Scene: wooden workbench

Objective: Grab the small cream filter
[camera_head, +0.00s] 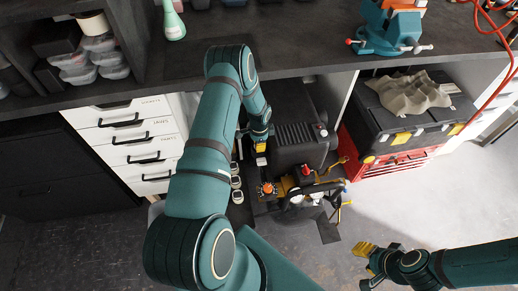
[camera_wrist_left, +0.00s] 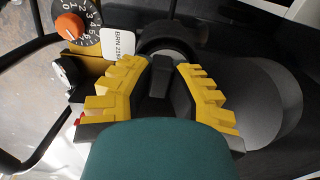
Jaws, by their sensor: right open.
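I cannot pick out the small cream filter with certainty in either view. My left gripper (camera_head: 261,147) points down beside a black machine (camera_head: 300,145) in the head view, partly hidden by its own arm. In the left wrist view its yellow fingers (camera_wrist_left: 158,66) stand apart. A dark part shows between them, and I cannot tell whether they touch it. My right gripper (camera_head: 364,250) is open, low at the right of the head view, over bare floor and apart from everything.
A dial with an orange knob (camera_wrist_left: 70,26) is close to the left fingers. A red toolbox (camera_head: 390,165) with a black case carries a crumpled beige cloth (camera_head: 408,93). White drawers (camera_head: 130,140) stand left. The workbench (camera_head: 300,40) overhangs behind. Grey floor (camera_head: 420,215) is free at right.

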